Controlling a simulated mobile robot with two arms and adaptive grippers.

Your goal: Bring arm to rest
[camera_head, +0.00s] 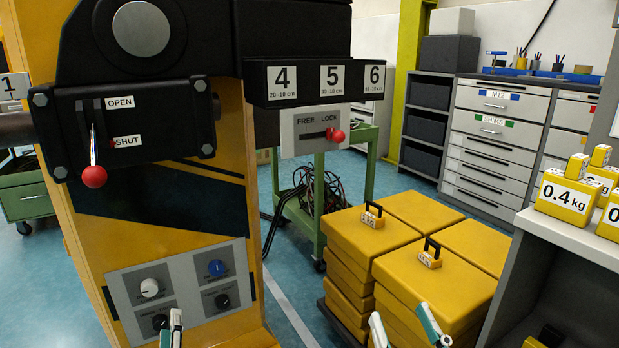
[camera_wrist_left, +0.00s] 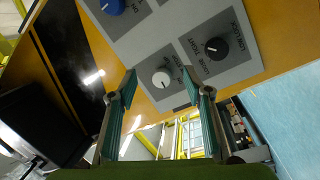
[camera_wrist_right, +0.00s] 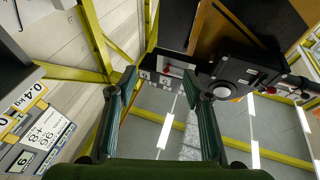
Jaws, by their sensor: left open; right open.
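A yellow gate column (camera_head: 215,220) carries a dark pivot with a grey disc (camera_head: 141,28). A black arm (camera_head: 290,28) runs right from it above a box labelled 4, 5 and 6 (camera_head: 284,82). A red-knobbed lever (camera_head: 94,176) hangs down by the OPEN and SHUT labels. The FREE/LOCK slider's red knob (camera_head: 338,135) is at the LOCK end. My left gripper (camera_head: 171,328) is open before the dial panel (camera_head: 185,262); a white dial (camera_wrist_left: 161,80) shows between its fingers in the left wrist view. My right gripper (camera_head: 405,326) is open and empty, right of the column.
Stacked yellow blocks (camera_head: 440,290) with two small handled weights (camera_head: 373,215) stand beyond my right gripper. A grey shelf (camera_head: 570,240) with 0.4 kg weights (camera_head: 567,198) is at the right. A green cart (camera_head: 325,190) with cables stands behind. Blue floor lies between.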

